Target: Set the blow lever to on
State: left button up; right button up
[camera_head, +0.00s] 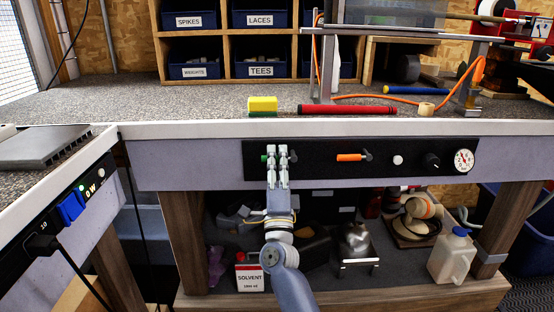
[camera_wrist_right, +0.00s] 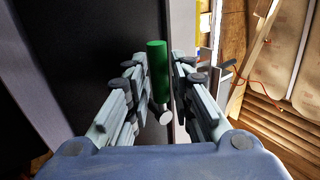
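A black control panel (camera_head: 320,171) runs along the front face of the bench. It carries a green lever (camera_head: 264,158) at the left and an orange lever (camera_head: 350,157) near the middle, which lies sideways. I cannot read which one is the blow lever. My right gripper (camera_head: 277,151) is at the green lever and covers most of it in the head view. In the right wrist view the green lever (camera_wrist_right: 157,68) stands between the two open fingers, with a gap showing on each side. My left gripper is not in view.
A white button (camera_head: 398,160), a black knob (camera_head: 431,160) and a round gauge (camera_head: 461,160) sit further right on the panel. A shelf below holds a white jug (camera_head: 452,257).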

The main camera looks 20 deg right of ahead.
jog(key=v, duration=1.1)
jog(key=shift+s, duration=0.35)
jog(key=shift+a+f, duration=0.1)
jog(key=shift+f, duration=0.05)
